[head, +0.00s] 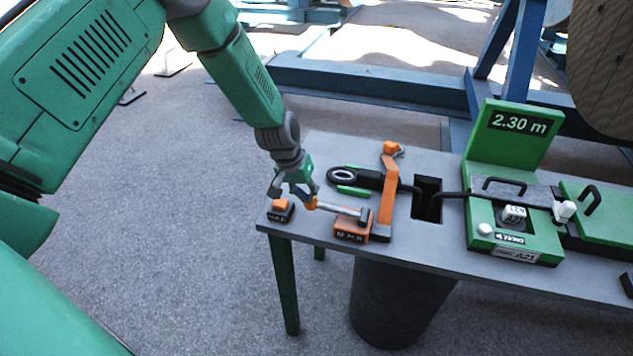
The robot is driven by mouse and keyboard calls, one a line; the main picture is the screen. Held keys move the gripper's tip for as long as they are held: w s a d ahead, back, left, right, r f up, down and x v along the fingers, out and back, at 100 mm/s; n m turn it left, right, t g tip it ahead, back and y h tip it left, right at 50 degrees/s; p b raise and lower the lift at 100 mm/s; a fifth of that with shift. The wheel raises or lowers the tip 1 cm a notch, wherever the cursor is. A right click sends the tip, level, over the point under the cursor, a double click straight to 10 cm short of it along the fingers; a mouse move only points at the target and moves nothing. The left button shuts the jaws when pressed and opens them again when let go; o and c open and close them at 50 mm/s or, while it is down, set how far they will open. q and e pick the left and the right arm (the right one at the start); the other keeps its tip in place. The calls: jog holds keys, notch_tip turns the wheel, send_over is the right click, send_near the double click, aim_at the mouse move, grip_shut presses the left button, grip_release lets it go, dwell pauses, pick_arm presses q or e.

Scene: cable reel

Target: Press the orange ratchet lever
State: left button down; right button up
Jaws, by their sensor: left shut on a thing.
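The orange ratchet lever (338,209) is a light grey bar with an orange grip at its left end. It reaches left from a small orange and dark block (351,232) at the table's front edge. My left gripper (305,199) is at the lever's orange end and shut on it; the fingers partly hide the grip. The lever lies nearly level, sloping slightly down to the right. My right gripper is not in view.
On the grey table (440,263), an upright orange bracket (389,190) stands beside a black cable end with a ring (343,175). A small orange-topped block (281,210) sits left. A square hole (427,199) and a green measuring unit (513,140) reading 2.30 m are right.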

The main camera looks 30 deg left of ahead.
pick_arm(q)
jog(key=p+v, duration=0.2)
jog(key=v, duration=1.2)
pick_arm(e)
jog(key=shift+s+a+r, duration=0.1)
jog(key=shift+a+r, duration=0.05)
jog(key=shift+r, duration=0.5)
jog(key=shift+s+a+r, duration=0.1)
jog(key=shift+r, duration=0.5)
pick_arm(q)
jog(key=shift+a+f, duration=0.2)
jog(key=shift+a, duration=0.35)
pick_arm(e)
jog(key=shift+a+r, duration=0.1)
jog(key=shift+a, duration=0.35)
pick_arm(q)
jog(key=shift+d+r, duration=0.1)
jog(key=shift+d, duration=0.25)
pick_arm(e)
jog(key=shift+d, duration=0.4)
pick_arm(q)
jog(key=shift+a, duration=0.15)
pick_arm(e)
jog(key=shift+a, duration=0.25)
